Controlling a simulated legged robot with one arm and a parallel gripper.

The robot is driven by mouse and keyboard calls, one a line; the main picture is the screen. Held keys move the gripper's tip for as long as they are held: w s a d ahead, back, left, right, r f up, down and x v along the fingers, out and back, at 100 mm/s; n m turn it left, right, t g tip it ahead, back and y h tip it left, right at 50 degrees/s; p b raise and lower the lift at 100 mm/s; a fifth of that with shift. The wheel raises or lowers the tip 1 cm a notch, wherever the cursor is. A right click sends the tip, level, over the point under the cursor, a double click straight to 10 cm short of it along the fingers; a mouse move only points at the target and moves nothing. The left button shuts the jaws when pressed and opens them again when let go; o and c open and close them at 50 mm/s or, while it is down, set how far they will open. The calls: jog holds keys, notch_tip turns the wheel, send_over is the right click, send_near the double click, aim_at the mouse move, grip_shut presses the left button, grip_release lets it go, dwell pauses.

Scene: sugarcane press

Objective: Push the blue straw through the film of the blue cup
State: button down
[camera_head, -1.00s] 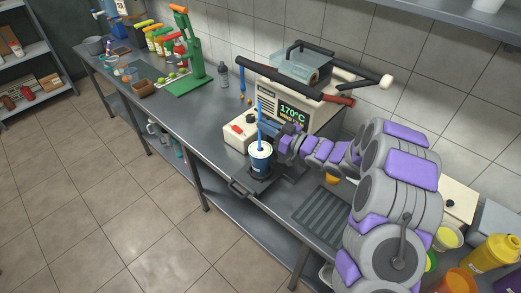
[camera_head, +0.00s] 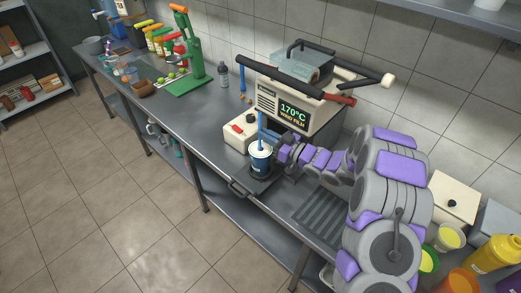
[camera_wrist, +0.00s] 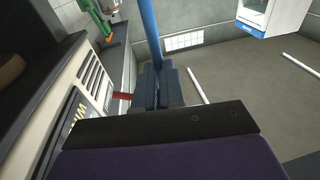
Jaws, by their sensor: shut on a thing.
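The blue cup (camera_head: 260,163) stands upright on the dark plate at the counter's front edge, with a pale film (camera_head: 260,147) over its top. The blue straw (camera_head: 260,124) stands nearly upright above it, and its lower end meets the film or passes into it; the exact entry point is too small to see. My gripper (camera_head: 272,153) is beside the cup's top on the right, shut on the straw. In the wrist view the straw (camera_wrist: 149,30) runs up from between the dark fingers (camera_wrist: 157,88). The cup is hidden in the wrist view.
The sealing machine (camera_head: 297,104) with its 170°C display stands close behind my gripper. A cream box with a red part (camera_head: 240,132) is left of the cup. Another blue stick (camera_head: 242,78) stands behind.

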aim_at(266, 152)
jog(key=shift+f+b, duration=0.4)
jog(key=shift+f, duration=1.8)
jog(key=c, duration=1.2)
grip_release()
jog(key=shift+o, duration=0.2)
notch_tip(266, 152, up, 7)
jog(key=p, duration=0.4)
jog(key=shift+s+f, duration=0.1)
jog(key=shift+s, duration=0.05)
